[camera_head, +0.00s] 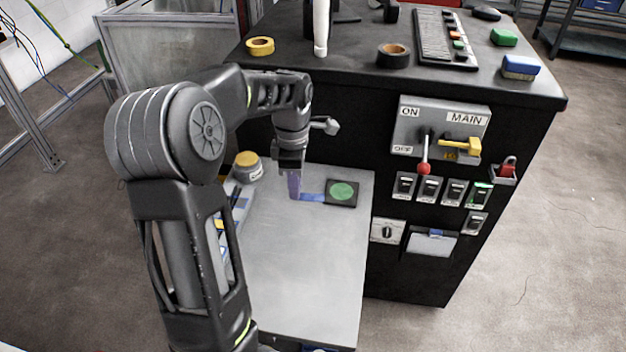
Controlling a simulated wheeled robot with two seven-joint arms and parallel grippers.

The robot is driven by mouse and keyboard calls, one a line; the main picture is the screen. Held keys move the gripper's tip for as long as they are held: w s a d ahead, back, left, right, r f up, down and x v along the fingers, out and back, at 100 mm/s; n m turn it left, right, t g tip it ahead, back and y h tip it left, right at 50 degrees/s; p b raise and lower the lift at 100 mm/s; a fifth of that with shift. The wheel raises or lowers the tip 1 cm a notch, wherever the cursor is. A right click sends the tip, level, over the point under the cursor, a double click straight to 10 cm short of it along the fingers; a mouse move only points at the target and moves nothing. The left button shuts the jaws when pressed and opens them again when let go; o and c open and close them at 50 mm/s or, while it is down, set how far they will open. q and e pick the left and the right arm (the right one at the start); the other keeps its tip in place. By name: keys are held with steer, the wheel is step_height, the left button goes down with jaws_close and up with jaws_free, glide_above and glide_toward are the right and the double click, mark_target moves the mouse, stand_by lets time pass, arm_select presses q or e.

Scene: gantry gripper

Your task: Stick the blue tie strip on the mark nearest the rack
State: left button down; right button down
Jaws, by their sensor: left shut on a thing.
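My left gripper (291,170) is over the grey work surface, pointing down and shut on a narrow blue-purple piece, which looks like the blue tie strip (294,187). Its lower end is close to the surface; I cannot tell whether it touches. A flat blue patch (313,197) lies just right of it; I cannot tell whether it is part of the strip or separate. A dark square with a green round mark (342,191) lies right of the patch. What looks like the rack (238,205), with blue and yellow pieces, is at the left edge, partly behind my arm. My right gripper is not in view.
A yellow-topped round container (247,166) stands at the surface's back left. The black cabinet (345,140) rises behind, with a red-knobbed lever (423,166) and switches at right. The grey surface's front is clear.

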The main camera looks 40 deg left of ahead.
arm_select(q)
steer(key=s+a+p, duration=0.1)
steer(key=s+a, duration=0.2)
steer(key=a, duration=0.2)
steer(key=s+a+n+p, duration=0.1)
steer(key=s+a+p, duration=0.1)
steer(key=s+a, duration=0.2)
steer(key=s+a+f+n+p, duration=0.1)
steer(key=s+a+p, duration=0.1)
steer(key=a, duration=0.4)
steer(key=shift+s+a, duration=0.35)
steer(key=shift+s, duration=0.55)
steer(key=a+m, duration=0.1)
steer(key=w+a+r+m, duration=0.1)
steer(key=a+m, duration=0.1)
steer(key=shift+w+a+r+p, duration=0.15)
steer(key=shift+w+p, duration=0.2)
steer(key=shift+p, duration=0.05)
steer(key=shift+f+b, duration=2.4)
steer(key=shift+f, duration=0.9)
steer(key=shift+f, duration=0.2)
